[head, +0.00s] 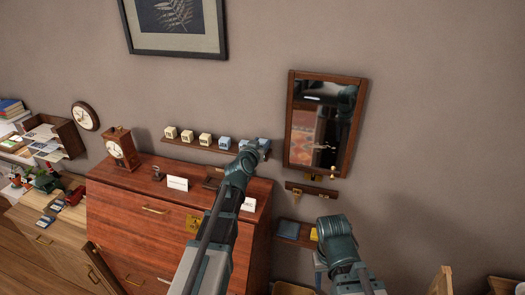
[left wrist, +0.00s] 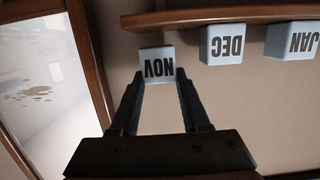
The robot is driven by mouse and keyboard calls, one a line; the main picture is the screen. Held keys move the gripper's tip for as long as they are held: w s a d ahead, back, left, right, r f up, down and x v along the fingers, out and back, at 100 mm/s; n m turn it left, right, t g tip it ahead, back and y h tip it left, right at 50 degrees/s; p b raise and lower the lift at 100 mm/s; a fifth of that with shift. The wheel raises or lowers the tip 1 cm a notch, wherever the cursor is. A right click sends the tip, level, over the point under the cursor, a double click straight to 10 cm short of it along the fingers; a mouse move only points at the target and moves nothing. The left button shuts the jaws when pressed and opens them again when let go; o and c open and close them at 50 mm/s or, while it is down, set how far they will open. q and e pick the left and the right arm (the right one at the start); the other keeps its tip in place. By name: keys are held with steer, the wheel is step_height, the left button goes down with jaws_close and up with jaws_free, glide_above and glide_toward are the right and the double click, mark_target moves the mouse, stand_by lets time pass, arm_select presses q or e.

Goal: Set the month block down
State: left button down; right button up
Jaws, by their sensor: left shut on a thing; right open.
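The month block, a pale blue cube marked NOV (left wrist: 157,64), sits between the two dark fingers of my left gripper (left wrist: 158,74). The gripper is shut on it. The lettering looks upside down in the left wrist view. In the head view, my left gripper (head: 256,148) is at the right end of the shelf (head: 200,147) and partly hides the block. My right gripper (head: 319,260) is low at the right, its fingers barely visible.
A DEC block (left wrist: 221,45) and a JAN block (left wrist: 291,41) stand on the shelf, beyond a gap from NOV. Cream blocks (head: 187,136) stand further left. A framed mirror (head: 325,120) hangs close to the shelf's right end. A wooden bureau (head: 140,215) stands below.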

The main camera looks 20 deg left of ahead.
arm_select(q)
steer(key=shift+f+b, duration=0.3)
steer(key=shift+f, duration=0.55)
steer(key=shift+r, duration=0.1)
arm_select(e)
steer(key=shift+d+f, duration=0.2)
steer(key=shift+f, duration=0.5)
arm_select(q)
steer(key=shift+f, duration=0.2)
steer(key=shift+c, duration=1.9)
jaws_free()
steer(key=shift+r, duration=0.1)
arm_select(e)
steer(key=shift+f, duration=0.15)
arm_select(q)
steer(key=shift+r, duration=0.1)
